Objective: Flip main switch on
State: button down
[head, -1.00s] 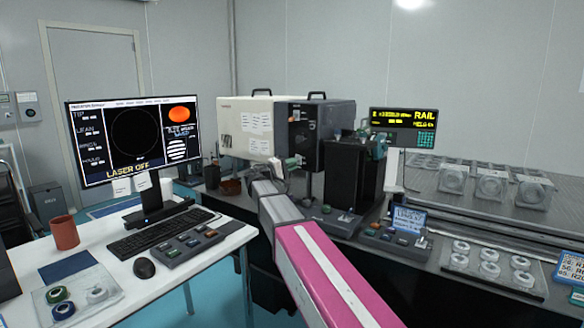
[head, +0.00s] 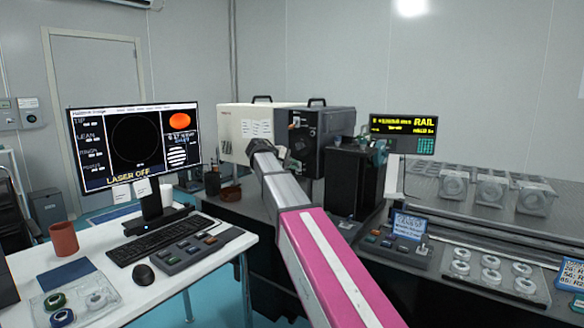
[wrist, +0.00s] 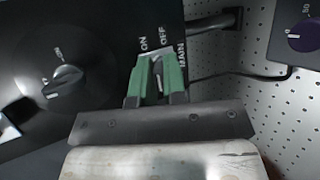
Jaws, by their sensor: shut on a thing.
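The main switch (wrist: 158,80) is on a black panel in the wrist view, beside the printed words ON, OFF and MAIN. ON is at the left and OFF to its right. My gripper (wrist: 160,73) has its two green fingers on either side of the small switch lever and is shut on it. The fingers partly cover the lever, so I cannot tell which way it points. In the head view my arm reaches to the black front of the cream instrument box (head: 245,125) and hides the switch and fingertips. The monitor (head: 135,145) reads LASER OFF.
A dark rotary knob (wrist: 65,84) sits left of the switch in the wrist view. Another knob (wrist: 306,36) is at the upper right, past a black cable. A tall black block (head: 350,180) stands right of the box. Pierced metal sheet lies to the right.

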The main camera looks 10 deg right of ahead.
dwell(0.3)
jog(key=c, duration=1.2)
grip_release()
jog(key=v, duration=1)
jog(key=shift+a+r, duration=0.3)
jog(key=shift+r, duration=0.05)
